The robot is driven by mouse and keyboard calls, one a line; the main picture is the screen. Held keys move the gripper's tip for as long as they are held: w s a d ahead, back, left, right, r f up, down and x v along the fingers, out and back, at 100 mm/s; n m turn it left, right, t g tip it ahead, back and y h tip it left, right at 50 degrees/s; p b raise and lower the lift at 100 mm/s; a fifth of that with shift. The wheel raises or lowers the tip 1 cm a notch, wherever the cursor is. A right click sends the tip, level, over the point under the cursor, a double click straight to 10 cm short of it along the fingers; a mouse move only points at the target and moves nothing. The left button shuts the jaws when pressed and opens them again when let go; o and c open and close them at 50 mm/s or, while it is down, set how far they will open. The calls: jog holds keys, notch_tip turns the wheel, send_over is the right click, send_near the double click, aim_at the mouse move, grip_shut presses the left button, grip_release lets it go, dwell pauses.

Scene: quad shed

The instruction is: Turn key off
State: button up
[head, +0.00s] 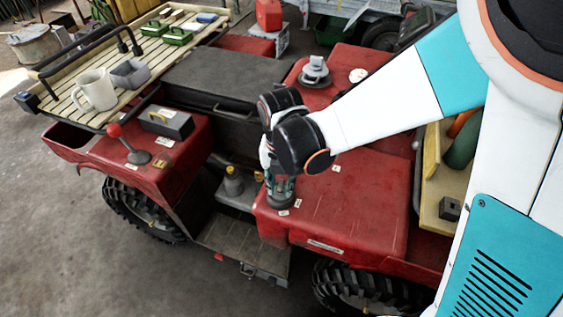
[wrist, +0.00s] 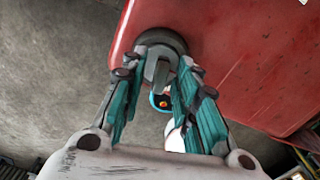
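The key is a grey tab (wrist: 157,70) on a dark round switch (wrist: 165,42), fixed to the quad's red body in the wrist view. In the head view the dark switch base (head: 281,201) sits on the red fender top, and my gripper hides the key. My gripper (wrist: 162,66) has teal fingers, one on each side of the grey tab, with their tips close to the switch. It also shows in the head view (head: 280,185), pointing down at the switch. I cannot tell whether the fingers touch the tab or stand slightly apart from it.
A red-knobbed lever (head: 128,145) and a grey box with a handle (head: 167,123) are on the left fender. A yellowish-grey knob (head: 233,180) stands left of my gripper. A slatted rack (head: 60,93) carries a white mug (head: 97,90). A grey fitting (head: 315,70) lies behind my arm.

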jog(key=shift+r, duration=0.1)
jog(key=shift+r+p, duration=2.9)
jog(key=shift+r, duration=1.05)
jog(key=shift+f, duration=0.1)
